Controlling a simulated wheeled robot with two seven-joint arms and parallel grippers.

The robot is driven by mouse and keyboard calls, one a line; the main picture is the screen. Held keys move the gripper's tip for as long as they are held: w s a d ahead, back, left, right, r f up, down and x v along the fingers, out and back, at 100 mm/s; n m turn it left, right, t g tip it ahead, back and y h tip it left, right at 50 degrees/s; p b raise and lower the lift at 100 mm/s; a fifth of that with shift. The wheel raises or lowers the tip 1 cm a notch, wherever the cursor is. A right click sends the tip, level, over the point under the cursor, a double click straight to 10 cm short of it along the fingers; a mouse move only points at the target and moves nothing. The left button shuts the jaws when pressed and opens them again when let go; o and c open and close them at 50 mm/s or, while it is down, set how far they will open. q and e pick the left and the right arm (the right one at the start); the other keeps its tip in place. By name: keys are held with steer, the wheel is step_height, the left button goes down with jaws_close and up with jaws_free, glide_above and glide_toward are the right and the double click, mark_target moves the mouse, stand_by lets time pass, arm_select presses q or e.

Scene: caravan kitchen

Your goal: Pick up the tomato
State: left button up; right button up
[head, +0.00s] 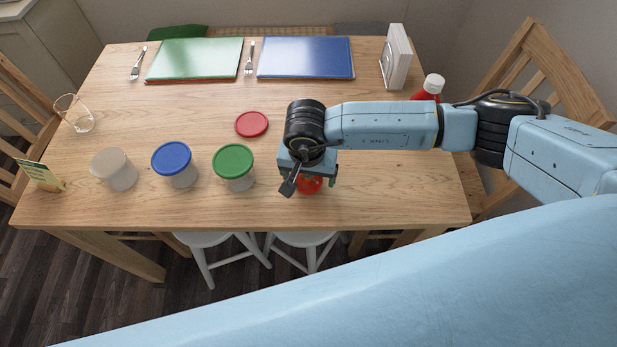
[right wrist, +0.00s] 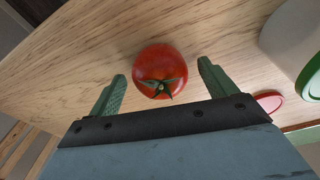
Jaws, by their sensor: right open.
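A red tomato (right wrist: 161,68) with a green stem lies on the wooden table. In the right wrist view it sits between and slightly beyond the two green fingertips of my right gripper (right wrist: 161,82). The jaws are open, with a gap on each side of the tomato. In the head view the tomato (head: 309,184) shows partly under my right gripper (head: 300,182), near the table's front edge. My left gripper is not in view.
On the table (head: 400,190), a green-lidded tub (head: 234,168) stands left of my right gripper, with a blue-lidded tub (head: 174,165) and a pale-lidded tub (head: 115,169) farther left. A red lid (head: 252,124) lies behind. A red bottle (head: 430,88) stands behind my right arm.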

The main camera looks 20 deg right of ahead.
steer(key=shift+c, duration=0.3)
steer(key=c, duration=1.1)
steer(key=shift+o, duration=0.2)
